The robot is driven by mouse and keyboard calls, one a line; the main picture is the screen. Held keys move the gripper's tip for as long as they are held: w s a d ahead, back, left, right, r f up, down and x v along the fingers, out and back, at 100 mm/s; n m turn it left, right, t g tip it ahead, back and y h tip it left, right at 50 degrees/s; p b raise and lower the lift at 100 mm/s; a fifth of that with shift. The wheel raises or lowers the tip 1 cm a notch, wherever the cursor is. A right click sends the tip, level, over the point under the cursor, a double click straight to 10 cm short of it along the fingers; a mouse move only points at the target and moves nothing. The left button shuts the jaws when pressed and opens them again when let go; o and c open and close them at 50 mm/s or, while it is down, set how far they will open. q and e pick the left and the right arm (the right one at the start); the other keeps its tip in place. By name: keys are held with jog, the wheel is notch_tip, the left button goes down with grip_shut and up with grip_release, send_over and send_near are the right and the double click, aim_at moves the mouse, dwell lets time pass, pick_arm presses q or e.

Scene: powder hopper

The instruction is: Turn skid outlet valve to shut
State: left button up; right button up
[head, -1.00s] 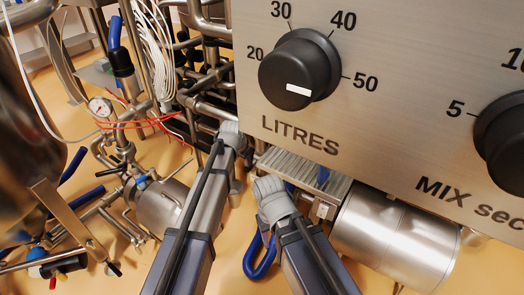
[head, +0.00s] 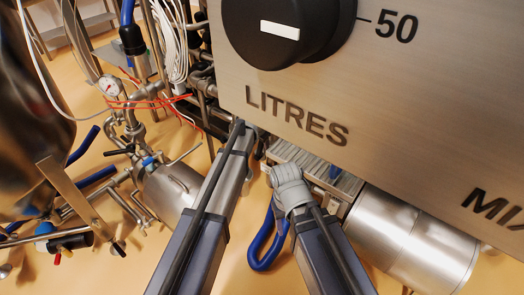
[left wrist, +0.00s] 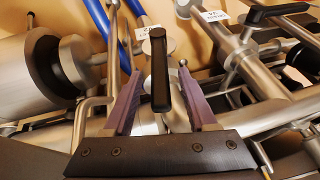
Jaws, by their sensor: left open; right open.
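In the left wrist view, a black lever handle (left wrist: 159,88) on a round metal hub stands between the two purple fingers of my left gripper (left wrist: 160,71). The fingers are open, one on each side of the handle, with a gap showing on both sides. White tags hang near the valves, but I cannot read them, so I cannot confirm that this is the skid outlet valve. In the head view, my left gripper (head: 242,132) is mostly hidden by its own arm. My right gripper (head: 288,178) is open, empty and lower, in front of a ribbed metal part.
A large panel with a LITRES knob (head: 285,28) hangs over the upper right. A steel cylinder (head: 410,240) lies below it. A blue hose loop (head: 262,250) hangs between my arms. Pipes, a gauge (head: 110,87) and a steel vessel (head: 170,190) crowd the left.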

aim_at(262, 146)
pick_arm(q)
jog(key=b+x, duration=0.3)
jog(key=x, duration=0.1)
jog(key=shift+f, duration=0.2)
jog(key=shift+c, duration=0.3)
grip_shut()
dwell(0.9)
